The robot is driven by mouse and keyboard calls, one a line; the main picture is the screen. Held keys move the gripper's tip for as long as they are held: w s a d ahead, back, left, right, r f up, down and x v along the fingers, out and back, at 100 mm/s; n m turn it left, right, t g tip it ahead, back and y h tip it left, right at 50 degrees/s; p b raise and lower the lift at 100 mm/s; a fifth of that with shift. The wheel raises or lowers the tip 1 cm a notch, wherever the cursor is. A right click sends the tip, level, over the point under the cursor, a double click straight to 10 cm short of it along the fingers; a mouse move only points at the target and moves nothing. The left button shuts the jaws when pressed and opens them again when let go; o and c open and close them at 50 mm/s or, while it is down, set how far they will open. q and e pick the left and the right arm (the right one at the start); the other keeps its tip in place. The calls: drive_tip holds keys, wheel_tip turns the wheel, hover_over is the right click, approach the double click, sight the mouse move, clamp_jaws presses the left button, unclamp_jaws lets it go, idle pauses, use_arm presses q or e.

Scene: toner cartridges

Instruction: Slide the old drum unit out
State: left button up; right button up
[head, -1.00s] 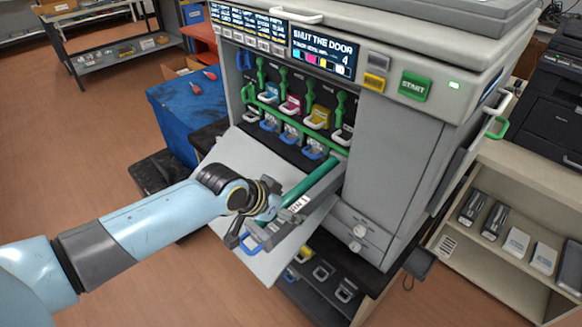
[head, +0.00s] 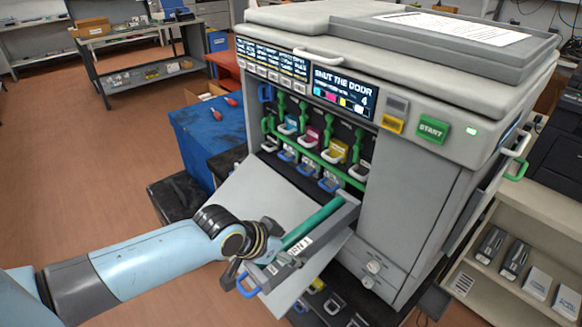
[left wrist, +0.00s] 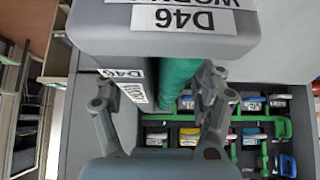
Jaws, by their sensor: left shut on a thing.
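The old drum unit is a long teal-green cylinder (head: 316,222) in a dark grey frame with a blue handle (head: 248,287) at its outer end. It sticks out of the open front of the grey printer (head: 405,200), above the folded-down door (head: 262,195). My left gripper (head: 268,256) is shut on the drum unit near its outer end. In the left wrist view the fingers (left wrist: 160,110) stand on both sides of the green cylinder (left wrist: 178,75), and a grey end with a D46 label (left wrist: 185,20) fills the top. The drum's inner end is hard to make out. My right gripper is out of view.
The printer's bay holds several coloured cartridges (head: 337,152) with green levers and a green rail. Its display (head: 343,88) reads "SHUT THE DOOR". A blue box (head: 207,135) stands left of the printer. A shelf (head: 510,235) stands right. The floor at left is clear.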

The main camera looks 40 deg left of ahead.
use_arm(q)
drive_tip(key=shift+s+a+r, duration=0.1)
drive_tip(key=shift+s+r, duration=0.2)
drive_tip(key=shift+s, duration=0.3)
drive_tip(key=shift+s+d+r, duration=0.1)
drive_tip(key=shift+s+r, duration=0.15)
drive_tip(key=shift+s, duration=0.35)
drive_tip(key=shift+s+a+r, duration=0.1)
drive_tip(key=shift+s+r, duration=0.2)
drive_tip(key=shift+s, duration=0.3)
